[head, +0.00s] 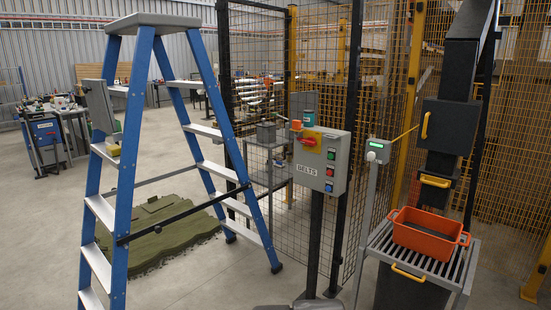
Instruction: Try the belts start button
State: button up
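A grey control box (321,160) marked BELTS stands upright on a dark post (315,240) in the middle of the head view. Its front carries a red switch on a yellow plate (308,141) at upper left. A column of small coloured buttons (330,172) runs down its right side. They are too small for me to read any labels, so I cannot tell which is the start button. My gripper is not in view.
Mesh fencing (262,60) is behind the box. To the right are a thin post with a green-lit unit (377,151) and an orange crate (428,233) on a slatted stand.

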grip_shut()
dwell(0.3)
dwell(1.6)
